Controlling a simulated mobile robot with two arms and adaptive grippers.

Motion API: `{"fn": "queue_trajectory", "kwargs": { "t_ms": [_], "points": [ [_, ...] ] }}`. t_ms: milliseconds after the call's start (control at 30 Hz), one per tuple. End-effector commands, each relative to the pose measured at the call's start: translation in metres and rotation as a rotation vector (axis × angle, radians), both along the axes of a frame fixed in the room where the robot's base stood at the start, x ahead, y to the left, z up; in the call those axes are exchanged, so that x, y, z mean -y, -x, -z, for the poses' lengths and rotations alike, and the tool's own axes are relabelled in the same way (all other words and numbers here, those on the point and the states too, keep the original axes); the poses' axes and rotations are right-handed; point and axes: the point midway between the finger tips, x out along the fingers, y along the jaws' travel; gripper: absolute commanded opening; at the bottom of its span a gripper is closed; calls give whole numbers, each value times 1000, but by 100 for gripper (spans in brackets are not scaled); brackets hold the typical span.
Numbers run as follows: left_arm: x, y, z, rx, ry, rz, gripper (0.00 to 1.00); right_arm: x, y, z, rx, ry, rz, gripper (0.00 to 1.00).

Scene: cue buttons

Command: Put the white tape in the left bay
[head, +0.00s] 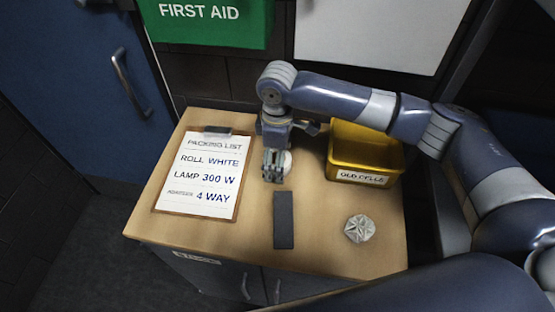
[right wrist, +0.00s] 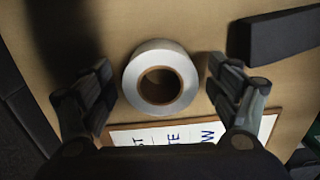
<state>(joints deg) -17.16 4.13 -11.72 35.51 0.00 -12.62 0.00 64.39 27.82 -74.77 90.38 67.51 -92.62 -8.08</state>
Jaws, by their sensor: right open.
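The white tape (right wrist: 160,77) is a white roll with a brown core, lying flat on the wooden top. In the head view the roll (head: 287,163) is partly hidden by my right gripper (head: 272,178). In the right wrist view my right gripper (right wrist: 165,92) is open, one finger on each side of the roll, with visible gaps. Nothing is held. I cannot make out a marked left bay. My left gripper is not in view.
A clipboard (head: 203,176) with a packing list lies left. A dark bar (head: 283,220) lies in front of the gripper. A faceted grey object (head: 360,228) sits front right. A yellow bin (head: 367,158) labelled "OLD CELLS" stands right. The wooden top (head: 320,250) is bare near the front.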

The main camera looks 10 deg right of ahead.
Motion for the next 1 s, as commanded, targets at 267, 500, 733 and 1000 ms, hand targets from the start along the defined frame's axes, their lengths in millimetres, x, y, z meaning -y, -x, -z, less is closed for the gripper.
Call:
{"fn": "queue_trajectory", "kwargs": {
  "t_ms": [267,500,733,1000],
  "points": [
    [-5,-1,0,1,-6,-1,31,0,0,0,1,-1,0,42],
    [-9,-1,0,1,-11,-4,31,0,0,-1,1,-1,0,30],
    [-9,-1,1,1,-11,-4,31,-1,-1,-3,2,-1,0,30],
    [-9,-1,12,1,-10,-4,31,-1,-1,-28,3,-3,0,30]
  ]
}}
